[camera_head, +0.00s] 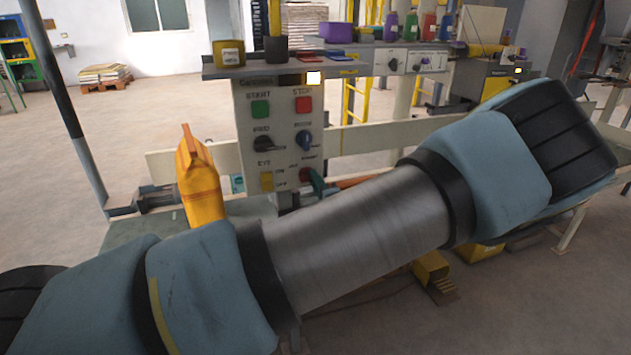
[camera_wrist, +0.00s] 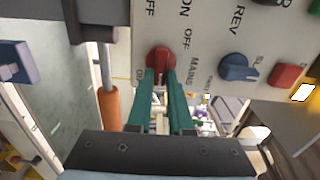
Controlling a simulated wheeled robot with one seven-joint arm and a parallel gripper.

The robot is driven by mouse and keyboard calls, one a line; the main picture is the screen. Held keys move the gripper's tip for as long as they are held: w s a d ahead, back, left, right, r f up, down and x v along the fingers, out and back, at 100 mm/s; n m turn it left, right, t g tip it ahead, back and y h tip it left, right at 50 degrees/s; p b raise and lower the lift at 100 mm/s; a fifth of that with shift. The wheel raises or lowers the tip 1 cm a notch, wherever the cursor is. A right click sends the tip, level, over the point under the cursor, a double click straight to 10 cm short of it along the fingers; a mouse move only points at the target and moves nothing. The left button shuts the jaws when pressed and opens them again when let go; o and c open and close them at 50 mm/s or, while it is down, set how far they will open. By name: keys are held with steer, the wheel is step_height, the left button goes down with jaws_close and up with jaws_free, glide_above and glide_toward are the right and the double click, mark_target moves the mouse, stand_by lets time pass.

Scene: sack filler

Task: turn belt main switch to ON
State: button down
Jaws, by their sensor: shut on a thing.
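The pale control panel (camera_head: 281,122) stands upright behind my arm, with labelled buttons and knobs. In the wrist view the panel (camera_wrist: 212,42) looks turned on its side. A red rotary knob (camera_wrist: 160,56) sits near its lower edge, beside lettering that looks like MAINS, with ON and OFF nearby. My gripper (camera_wrist: 161,74) has its two green fingers closed on this red knob, one on each side.
A blue knob (camera_wrist: 235,67) and a red button (camera_wrist: 287,75) are close by on the panel. An orange-sleeved rod (camera_wrist: 110,108) runs beside the fingers. A shelf with containers is above. My arm hides much of the foreground.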

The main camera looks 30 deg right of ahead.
stand_by(0.6)
steer(key=c, duration=0.8)
jaws_free()
steer(key=shift+s, duration=0.1)
steer(key=s+b, duration=0.1)
steer(key=s, duration=0.2)
steer(key=s+a+b, duration=0.1)
steer(key=s, duration=0.3)
steer(key=s+b, duration=0.1)
steer(key=s, duration=0.2)
steer(key=shift+s+a, duration=0.15)
steer(key=shift+s, duration=0.15)
